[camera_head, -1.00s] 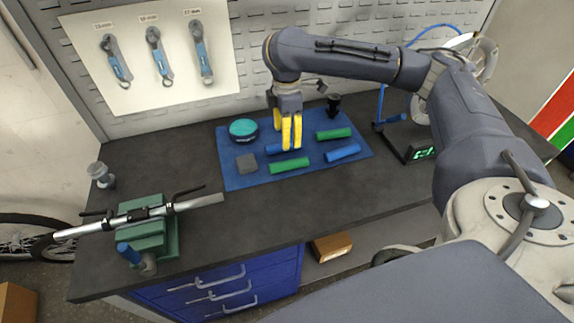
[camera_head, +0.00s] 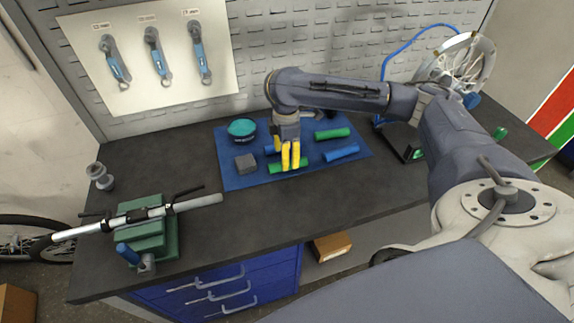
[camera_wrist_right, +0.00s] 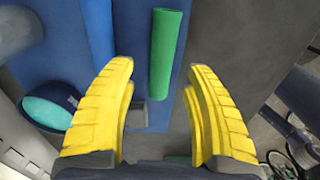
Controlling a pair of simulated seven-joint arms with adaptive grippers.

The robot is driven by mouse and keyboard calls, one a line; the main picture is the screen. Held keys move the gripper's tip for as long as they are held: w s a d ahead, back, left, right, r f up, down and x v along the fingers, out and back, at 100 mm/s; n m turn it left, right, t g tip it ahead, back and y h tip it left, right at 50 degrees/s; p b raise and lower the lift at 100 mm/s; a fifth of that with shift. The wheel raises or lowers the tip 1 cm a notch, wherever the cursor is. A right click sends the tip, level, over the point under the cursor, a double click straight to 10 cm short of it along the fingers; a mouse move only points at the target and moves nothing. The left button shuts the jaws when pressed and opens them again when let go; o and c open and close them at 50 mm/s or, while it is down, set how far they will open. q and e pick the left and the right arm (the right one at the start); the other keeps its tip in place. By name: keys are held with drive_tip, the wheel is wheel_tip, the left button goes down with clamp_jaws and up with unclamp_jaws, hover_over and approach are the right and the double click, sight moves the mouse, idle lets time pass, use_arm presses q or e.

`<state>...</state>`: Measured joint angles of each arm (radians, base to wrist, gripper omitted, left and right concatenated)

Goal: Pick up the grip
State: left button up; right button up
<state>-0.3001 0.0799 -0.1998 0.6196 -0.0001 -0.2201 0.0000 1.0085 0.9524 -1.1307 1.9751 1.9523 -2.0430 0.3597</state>
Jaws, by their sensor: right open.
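Two green and two blue cylindrical grips lie on a blue mat (camera_head: 235,178). My right gripper (camera_head: 290,160) points down over the front green grip (camera_head: 275,168), its yellow fingers hiding part of it. In the right wrist view this green grip (camera_wrist_right: 165,55) lies beyond the open fingertips (camera_wrist_right: 158,80), in line with the gap between them, not held. The rear left blue grip (camera_head: 269,150) is partly hidden behind the fingers. The other green grip (camera_head: 332,133) and the other blue grip (camera_head: 341,153) lie to the right. My left gripper is not in view.
A teal-topped round tin (camera_head: 242,128) and a grey block (camera_head: 245,163) sit on the mat's left side. A handlebar (camera_head: 190,204) is clamped in a green stand (camera_head: 140,238) at the bench's left. The bench front (camera_head: 250,215) is clear.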

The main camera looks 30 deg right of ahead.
drive_tip(key=shift+s+d+f, duration=0.1)
drive_tip(key=shift+s+f, duration=0.05)
drive_tip(key=shift+f, duration=2.15)
drive_tip(key=shift+o, duration=0.3)
clamp_jaws()
